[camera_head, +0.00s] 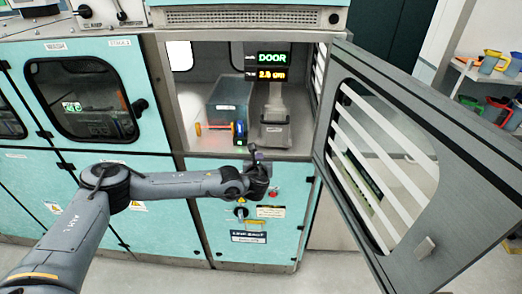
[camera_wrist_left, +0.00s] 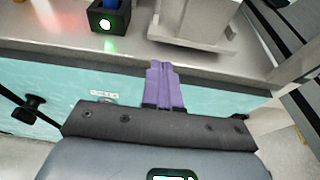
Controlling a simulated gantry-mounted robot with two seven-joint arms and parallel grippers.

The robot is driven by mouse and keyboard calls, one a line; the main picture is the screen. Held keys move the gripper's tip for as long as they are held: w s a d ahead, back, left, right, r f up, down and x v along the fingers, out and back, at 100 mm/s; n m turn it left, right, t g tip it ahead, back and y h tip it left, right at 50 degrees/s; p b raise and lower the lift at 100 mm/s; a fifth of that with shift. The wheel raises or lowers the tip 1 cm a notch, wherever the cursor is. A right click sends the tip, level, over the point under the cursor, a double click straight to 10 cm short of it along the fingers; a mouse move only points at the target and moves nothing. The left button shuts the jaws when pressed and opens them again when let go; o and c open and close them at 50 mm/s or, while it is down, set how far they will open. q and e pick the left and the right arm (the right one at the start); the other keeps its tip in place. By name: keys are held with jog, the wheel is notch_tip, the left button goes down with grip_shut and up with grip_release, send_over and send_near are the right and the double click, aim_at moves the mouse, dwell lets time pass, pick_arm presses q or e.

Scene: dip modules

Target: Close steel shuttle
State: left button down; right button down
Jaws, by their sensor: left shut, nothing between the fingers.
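The cabinet's steel-grey door (camera_head: 440,160) stands wide open to the right, with a striped window and a small pale handle (camera_head: 425,247) near its free edge. It seems to be the steel shuttle, but no label shows this. My left gripper (camera_head: 253,149) is at the front sill of the open chamber, left of the door and apart from it. Its purple fingers (camera_wrist_left: 164,76) are together with nothing between them in the left wrist view. My right gripper is not in view.
The chamber holds a translucent bin (camera_head: 229,105), a small dark device with a green light (camera_head: 240,140) and a grey stand (camera_head: 275,125). A lit display (camera_head: 272,66) reads DOOR. A shelf with jugs (camera_head: 490,62) stands behind the door. Floor in front is clear.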

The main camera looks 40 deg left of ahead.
aim_at(261, 146)
pick_arm(q)
jog(key=shift+r+x, duration=0.2)
jog(key=shift+x, duration=0.65)
jog(key=shift+r+x, duration=0.15)
jog(key=shift+x, duration=0.7)
jog(key=shift+r+x, duration=0.2)
jog(key=shift+x, duration=0.7)
jog(key=shift+w, duration=0.15)
